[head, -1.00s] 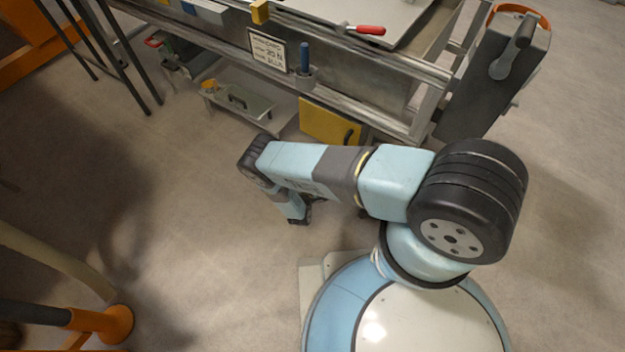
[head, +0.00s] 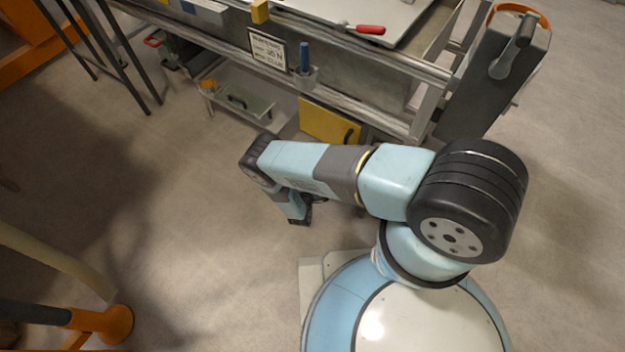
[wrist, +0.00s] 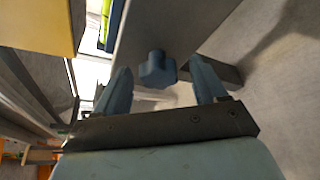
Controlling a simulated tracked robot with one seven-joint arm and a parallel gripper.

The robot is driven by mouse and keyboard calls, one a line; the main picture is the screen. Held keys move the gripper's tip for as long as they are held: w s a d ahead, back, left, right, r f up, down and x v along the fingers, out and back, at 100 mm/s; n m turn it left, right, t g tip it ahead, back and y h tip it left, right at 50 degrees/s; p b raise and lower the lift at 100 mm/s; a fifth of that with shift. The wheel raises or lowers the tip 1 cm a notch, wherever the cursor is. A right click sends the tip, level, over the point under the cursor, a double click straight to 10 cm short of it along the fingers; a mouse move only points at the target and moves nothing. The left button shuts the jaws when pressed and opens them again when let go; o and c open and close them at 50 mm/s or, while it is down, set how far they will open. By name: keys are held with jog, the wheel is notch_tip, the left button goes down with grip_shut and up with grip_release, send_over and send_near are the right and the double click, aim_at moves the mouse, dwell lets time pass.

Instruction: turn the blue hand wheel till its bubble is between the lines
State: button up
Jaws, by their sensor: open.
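The blue hand wheel (wrist: 157,69) is a small lobed knob in the wrist view, below a grey beam. My gripper (wrist: 159,82) is open, with one blue-grey finger to the left of the wheel and one to the right. The wheel shows in the gap near the fingertips, and no finger clearly touches it. I cannot tell how deep it sits between the fingers. In the head view the wheel is not seen, and my arm hides most of my gripper. I cannot make out the bubble or its lines in either view.
The sandbed frame (head: 385,122) crosses the top of the head view. On it are a card (head: 267,50), a red-handled tool (head: 365,29) and a yellow panel (head: 329,121). A grey crank box (head: 483,95) stands at right. An orange-footed stand (head: 116,324) is lower left. Open floor lies between.

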jog(key=shift+s+a, duration=0.1)
jog(key=v, duration=1.3)
jog(key=shift+s, duration=0.2)
jog(key=shift+a, duration=0.1)
